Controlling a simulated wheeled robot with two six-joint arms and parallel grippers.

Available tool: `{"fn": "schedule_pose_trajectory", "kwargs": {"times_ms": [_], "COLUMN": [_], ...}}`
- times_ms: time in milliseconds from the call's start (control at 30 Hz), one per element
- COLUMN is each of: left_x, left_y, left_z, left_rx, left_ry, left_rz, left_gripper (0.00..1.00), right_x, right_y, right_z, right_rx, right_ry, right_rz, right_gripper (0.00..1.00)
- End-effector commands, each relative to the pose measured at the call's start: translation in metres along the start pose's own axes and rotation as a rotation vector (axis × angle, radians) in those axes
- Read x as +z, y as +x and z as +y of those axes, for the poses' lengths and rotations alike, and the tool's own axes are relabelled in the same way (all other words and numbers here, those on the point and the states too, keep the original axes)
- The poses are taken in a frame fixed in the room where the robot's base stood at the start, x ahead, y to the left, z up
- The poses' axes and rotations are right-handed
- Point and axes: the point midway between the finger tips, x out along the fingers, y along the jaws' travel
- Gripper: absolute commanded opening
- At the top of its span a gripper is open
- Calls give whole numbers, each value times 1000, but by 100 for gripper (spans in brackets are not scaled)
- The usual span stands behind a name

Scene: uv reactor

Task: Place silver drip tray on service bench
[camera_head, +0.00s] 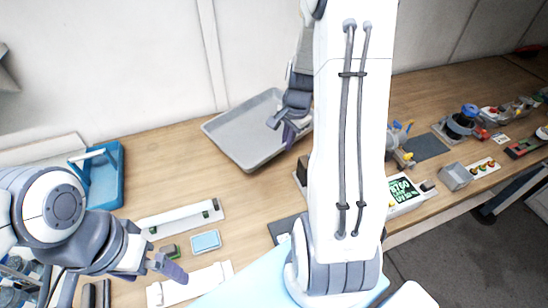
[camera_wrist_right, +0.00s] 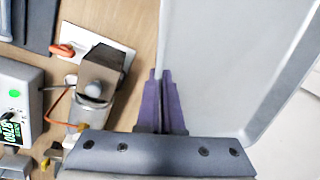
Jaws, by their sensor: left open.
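The silver drip tray (camera_head: 232,133) is a shallow grey rectangular pan over the back of the wooden service bench (camera_head: 165,172); I cannot tell whether its underside touches the bench. My right gripper (camera_head: 283,127) is at the tray's right side, and my right arm hides part of that side. In the right wrist view, the purple fingers (camera_wrist_right: 160,85) are close together on the tray's near rim, with the tray floor (camera_wrist_right: 225,60) to their right. My left gripper (camera_head: 165,266) is open and empty above the front left of the bench, apart from the tray.
White rails (camera_head: 182,220) and a light-blue block (camera_head: 206,241) lie in front of the tray. A device with a green display (camera_head: 403,190) and several small parts fill the right side. The wall is behind the tray.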

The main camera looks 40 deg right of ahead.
Motion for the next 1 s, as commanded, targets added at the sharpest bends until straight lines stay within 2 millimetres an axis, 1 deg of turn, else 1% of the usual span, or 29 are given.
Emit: {"fn": "schedule_pose_trajectory", "kwargs": {"times_ms": [33,133,200,333,533,600,867,967,1000], "left_x": [0,0,0,0,0,0,0,0,0], "left_y": [-1,-1,0,1,7,7,7,10,10], "left_z": [0,0,0,0,0,0,0,-1,-1], "left_rx": [0,0,0,0,0,0,0,0,0], "left_ry": [0,0,0,0,0,0,0,0,0], "left_rz": [0,0,0,0,0,0,0,0,0], "left_gripper": [100,100,100,100,100,100,100,100,100], "right_x": [0,1,0,0,0,0,0,0,0], "right_y": [10,27,36,46,74,78,78,81,81], "right_z": [2,4,6,7,11,12,11,12,12], "right_rx": [3,3,1,0,1,0,-1,-1,0], "right_ry": [0,0,0,0,-1,0,-1,-1,-1], "right_rz": [-2,-2,-1,0,0,1,3,3,1], "right_gripper": [0,0,0,0,0,0,0,0,11]}}
